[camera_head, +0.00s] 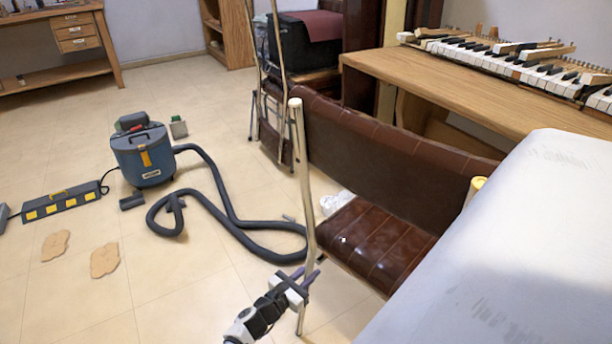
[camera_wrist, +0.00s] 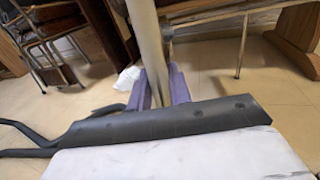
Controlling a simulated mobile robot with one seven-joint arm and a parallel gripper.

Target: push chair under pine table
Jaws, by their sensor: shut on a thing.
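The chair has a brown leather seat (camera_head: 375,240), a wide brown backrest (camera_head: 380,145) and pale metal tube legs. It stands beside the pine table (camera_head: 480,85), which carries piano keys on its top. My gripper (camera_head: 308,277) is shut on the chair's near metal tube (camera_head: 303,180), low on its length. In the wrist view the purple fingers (camera_wrist: 161,87) sit on both sides of the pale tube (camera_wrist: 146,40). The far chair legs are hidden behind the seat.
A blue vacuum cleaner (camera_head: 142,155) with a dark looping hose (camera_head: 225,205) lies on the floor at left, the hose ending near the chair. A second chair with a black box (camera_head: 305,40) stands behind. A white surface (camera_head: 510,250) fills the lower right. Floor at lower left is mostly clear.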

